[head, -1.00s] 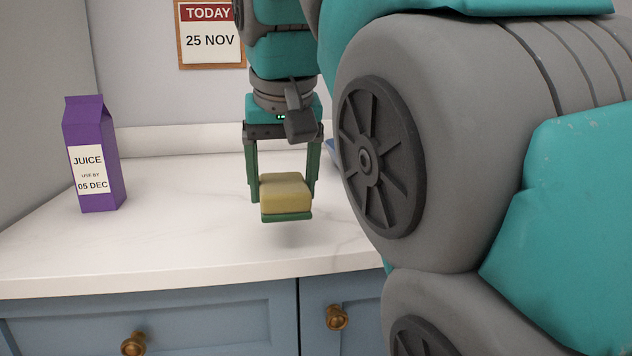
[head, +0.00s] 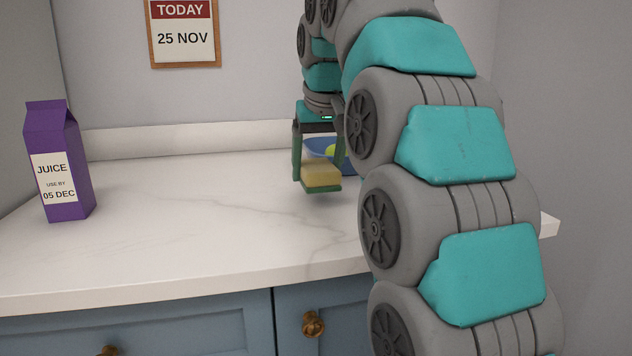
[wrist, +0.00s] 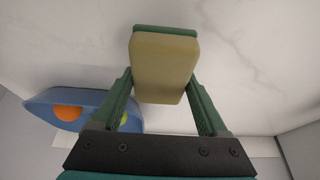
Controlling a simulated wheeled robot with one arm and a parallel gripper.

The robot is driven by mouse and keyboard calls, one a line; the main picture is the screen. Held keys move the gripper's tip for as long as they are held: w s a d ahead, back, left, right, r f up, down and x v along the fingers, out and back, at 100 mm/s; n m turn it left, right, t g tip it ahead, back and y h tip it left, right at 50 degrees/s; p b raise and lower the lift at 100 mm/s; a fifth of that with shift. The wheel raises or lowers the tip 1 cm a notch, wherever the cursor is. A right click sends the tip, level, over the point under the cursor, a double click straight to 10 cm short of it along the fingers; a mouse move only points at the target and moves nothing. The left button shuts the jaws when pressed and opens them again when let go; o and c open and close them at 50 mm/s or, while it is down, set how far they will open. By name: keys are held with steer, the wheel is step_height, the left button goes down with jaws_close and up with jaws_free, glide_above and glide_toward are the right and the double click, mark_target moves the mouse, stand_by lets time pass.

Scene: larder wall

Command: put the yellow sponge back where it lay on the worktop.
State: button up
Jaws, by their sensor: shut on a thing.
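The yellow sponge (head: 322,176) has a green layer on its underside. A gap seems to show between sponge and worktop. No mark of where it lay shows on the worktop.
A purple juice carton (head: 58,160) stands at the left. The worktop's middle is clear. A date sign (head: 183,38) hangs on the wall.

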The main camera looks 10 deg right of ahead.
mark_target(319, 166)
steer(key=shift+f, duration=1.7)
steer(key=shift+f, duration=0.15)
steer(key=o, duration=1.2)
steer(key=shift+v, duration=2.15)
steer(key=shift+p+v, duration=0.7)
steer(key=shift+v, duration=1.05)
